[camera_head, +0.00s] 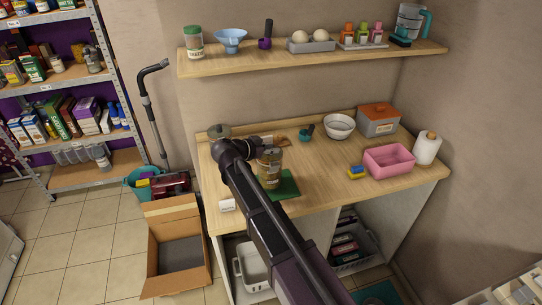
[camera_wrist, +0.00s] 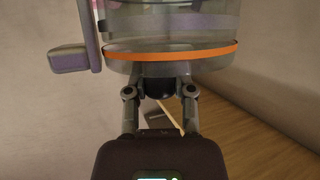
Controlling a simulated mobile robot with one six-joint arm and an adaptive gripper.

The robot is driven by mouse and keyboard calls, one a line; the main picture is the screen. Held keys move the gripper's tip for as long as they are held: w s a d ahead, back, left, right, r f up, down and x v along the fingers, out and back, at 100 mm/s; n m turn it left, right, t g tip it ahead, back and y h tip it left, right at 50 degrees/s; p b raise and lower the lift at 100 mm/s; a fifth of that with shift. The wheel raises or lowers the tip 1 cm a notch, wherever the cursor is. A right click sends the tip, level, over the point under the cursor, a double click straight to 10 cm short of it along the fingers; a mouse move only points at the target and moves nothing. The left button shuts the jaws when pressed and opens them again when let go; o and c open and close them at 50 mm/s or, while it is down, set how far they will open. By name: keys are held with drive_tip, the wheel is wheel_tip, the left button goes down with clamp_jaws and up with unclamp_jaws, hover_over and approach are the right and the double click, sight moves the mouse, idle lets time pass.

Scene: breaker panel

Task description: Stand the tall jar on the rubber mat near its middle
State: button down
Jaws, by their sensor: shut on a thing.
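A tall glass jar (camera_head: 269,172) with brownish contents is upright over the left part of the dark green rubber mat (camera_head: 287,190). I cannot tell whether its base touches the mat. My gripper (camera_head: 266,151) is at the top of the jar. In the wrist view a clear glass jar with an orange ring (camera_wrist: 172,51) and a clasp at its left fills the top. There my gripper (camera_wrist: 159,88) is shut on a dark part at the jar's near end.
The wooden worktop (camera_head: 320,163) is clear right of the mat up to a yellow-blue sponge (camera_head: 357,173) and pink tub (camera_head: 389,160). A white bowl (camera_head: 339,127) stands behind. A small white block (camera_head: 227,205) lies at the front left. A shelf (camera_head: 310,61) runs above.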

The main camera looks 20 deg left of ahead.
drive_tip(key=shift+f+b, duration=0.65)
drive_tip(key=shift+f, duration=0.4)
drive_tip(key=shift+c, duration=2.4)
unclamp_jaws()
drive_tip(key=shift+r, duration=0.2)
drive_tip(key=shift+s+a+r+p, duration=0.3)
drive_tip(key=shift+s+p, duration=0.05)
drive_tip(key=shift+s, duration=0.15)
drive_tip(key=p+v, duration=0.4)
drive_tip(key=v, duration=0.6)
drive_tip(key=shift+s+a, duration=0.25)
